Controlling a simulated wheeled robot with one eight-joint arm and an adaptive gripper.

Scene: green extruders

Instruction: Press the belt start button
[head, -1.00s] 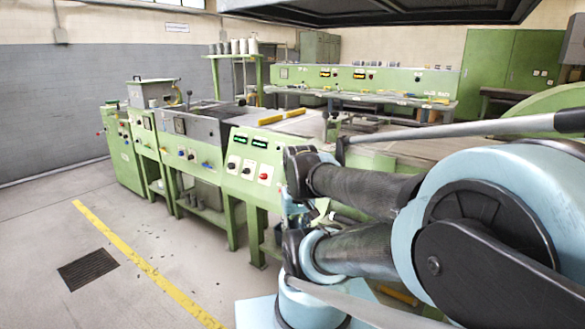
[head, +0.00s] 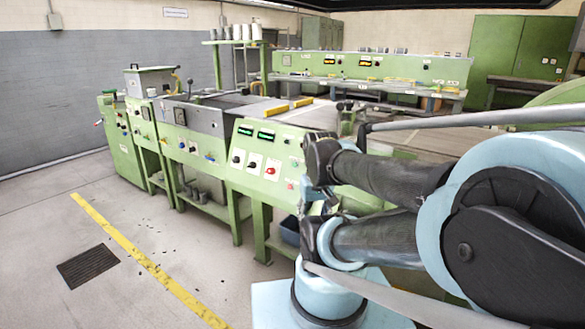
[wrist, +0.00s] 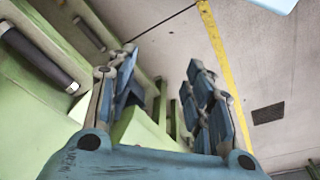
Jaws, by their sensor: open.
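A green control panel (head: 262,160) stands left of my arm in the head view, with two lit displays on its sloped face. It carries black knobs (head: 237,160), a red knob (head: 271,170) on a white plate and small buttons (head: 290,185) near its right edge. The labels are too small to read, so I cannot tell which is the belt start button. My gripper (wrist: 165,88) is open and empty in the wrist view, its fingers apart over green machine parts and the floor. No button shows between the fingers. In the head view my arm hides part of the panel's right side.
More green machine housings (head: 122,150) continue to the left. A long green machine (head: 370,68) stands behind. Open floor with a yellow line (head: 150,262) and a dark grate (head: 87,267) lies at the front left.

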